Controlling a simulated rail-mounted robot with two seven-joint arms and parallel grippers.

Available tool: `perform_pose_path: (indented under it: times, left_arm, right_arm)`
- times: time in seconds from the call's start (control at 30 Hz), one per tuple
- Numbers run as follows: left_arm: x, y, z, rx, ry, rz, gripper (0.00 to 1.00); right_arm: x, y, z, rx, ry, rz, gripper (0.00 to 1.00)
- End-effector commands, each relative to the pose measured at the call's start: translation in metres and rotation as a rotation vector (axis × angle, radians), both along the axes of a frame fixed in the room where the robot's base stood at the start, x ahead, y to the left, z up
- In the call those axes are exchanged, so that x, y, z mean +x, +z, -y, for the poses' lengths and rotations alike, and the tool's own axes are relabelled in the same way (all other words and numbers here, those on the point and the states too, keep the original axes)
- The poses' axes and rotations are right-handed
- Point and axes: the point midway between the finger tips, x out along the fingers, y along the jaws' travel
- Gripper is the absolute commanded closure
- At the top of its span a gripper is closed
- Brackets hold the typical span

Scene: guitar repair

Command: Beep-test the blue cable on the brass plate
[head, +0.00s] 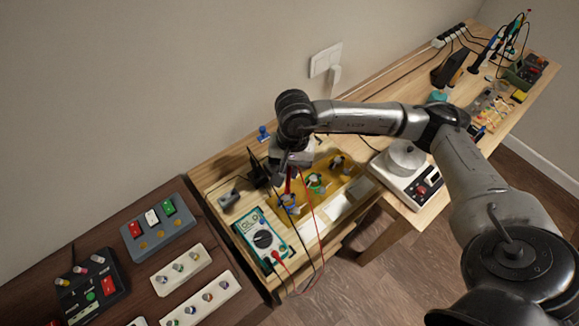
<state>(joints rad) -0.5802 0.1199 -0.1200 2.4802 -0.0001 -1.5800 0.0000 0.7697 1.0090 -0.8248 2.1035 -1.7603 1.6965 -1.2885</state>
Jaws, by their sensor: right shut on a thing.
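The yellow brass plate (343,195) lies on the light wooden bench, with several round coloured pieces on it. A blue-ringed piece (288,203), which looks like the blue cable's, is at its near left end; a green-ringed piece (315,183) is beside it. My right gripper (290,168) is over the plate's left end, shut on a slim red probe (288,183) that points down towards the blue piece. I cannot tell whether the tip touches. A teal multimeter (263,238) lies in front, with red and black leads; its reading is too small to read. My left gripper is not in view.
A dark table (110,225) at left holds button boxes and pale strips with knobs. A white device (408,178) with a round top stands right of the plate. A black stand (255,168) is close left of my gripper. Leads hang over the bench's front edge.

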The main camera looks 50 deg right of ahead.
Motion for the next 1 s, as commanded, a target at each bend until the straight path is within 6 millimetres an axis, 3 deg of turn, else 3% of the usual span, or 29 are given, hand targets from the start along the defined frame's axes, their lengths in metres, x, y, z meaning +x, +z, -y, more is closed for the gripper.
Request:
perform_pose_path:
  times: [1.0]
  left_arm:
    - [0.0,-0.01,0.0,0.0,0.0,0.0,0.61]
  right_arm:
    - [0.0,-0.01,0.0,0.0,0.0,0.0,1.0]
